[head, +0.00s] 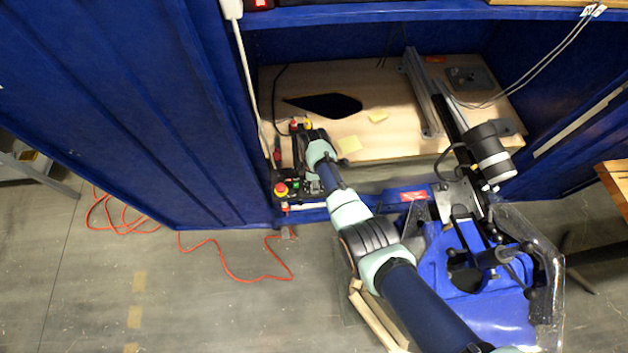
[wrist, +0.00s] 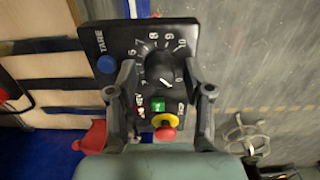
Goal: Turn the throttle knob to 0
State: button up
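The throttle knob (wrist: 164,68) is a black round knob on a black control panel (wrist: 110,38), with numbers up to 10 around its upper side. A small white mark shows on the knob's lower part; the number it points to, if any, is unclear. My gripper (wrist: 160,66) is open, one finger on each side of the knob. Whether the fingers touch it I cannot tell. The left finger hides part of the scale. In the head view my wrist is over the control box, hiding the knob; the box's red and yellow stop button (head: 281,188) shows.
The panel carries a blue TARE button (wrist: 107,64), a green button (wrist: 158,104) and a red stop button (wrist: 165,131) between the fingers. A blue thruster stand (head: 470,270) is right of my arm.

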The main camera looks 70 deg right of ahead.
jog(key=shift+r, duration=0.1)
notch_tip(320, 180, up, 12)
dwell(0.5)
dwell(0.5)
